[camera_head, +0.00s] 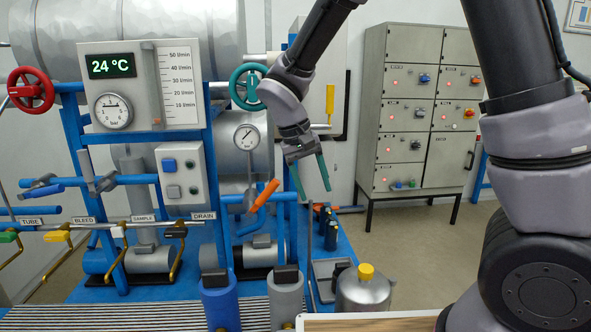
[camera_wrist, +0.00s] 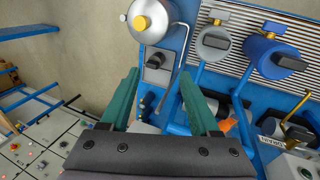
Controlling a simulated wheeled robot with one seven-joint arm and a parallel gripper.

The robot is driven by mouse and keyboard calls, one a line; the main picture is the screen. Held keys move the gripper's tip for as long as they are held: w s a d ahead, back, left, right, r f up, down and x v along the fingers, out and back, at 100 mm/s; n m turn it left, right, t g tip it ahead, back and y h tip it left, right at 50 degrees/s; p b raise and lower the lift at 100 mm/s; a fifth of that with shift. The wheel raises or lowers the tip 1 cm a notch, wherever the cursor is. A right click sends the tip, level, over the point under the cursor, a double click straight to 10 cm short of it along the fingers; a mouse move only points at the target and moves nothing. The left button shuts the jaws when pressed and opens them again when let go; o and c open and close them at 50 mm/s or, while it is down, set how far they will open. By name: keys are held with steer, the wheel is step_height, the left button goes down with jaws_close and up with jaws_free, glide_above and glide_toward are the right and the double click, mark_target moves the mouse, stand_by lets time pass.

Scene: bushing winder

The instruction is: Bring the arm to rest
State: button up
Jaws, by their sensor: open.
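My gripper (camera_head: 312,174) hangs in front of the blue pipe frame, its two green fingers pointing down and spread apart. Nothing is between the fingers. In the wrist view my gripper (camera_wrist: 164,100) also shows open and empty, above the blue skid and its fittings. My arm comes in from the upper right and bends down to the gripper. The orange lever (camera_head: 265,195) is left of the fingers, apart from them in the head view.
A steel canister with a yellow cap (camera_head: 364,290) stands below and right. Blue (camera_head: 221,304) and grey (camera_head: 286,297) cylinders stand at the front. A green handwheel (camera_head: 248,87) and gauge panel (camera_head: 140,88) are left. A grey control cabinet (camera_head: 417,110) stands behind, with free floor before it.

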steer(key=s+d+r+m+t+y, duration=0.2)
steer(key=s+d+r, duration=0.3)
steer(key=d+r, duration=0.4)
steer(key=s+d+r+m+t+y, duration=0.3)
steer(key=s+d+r+m+t, duration=0.1)
steer(key=d+r, duration=0.6)
steer(key=shift+s+d+y, duration=0.3)
steer(key=shift+s+d, duration=0.15)
steer(key=shift+d, duration=0.4)
steer(key=shift+r, duration=0.1)
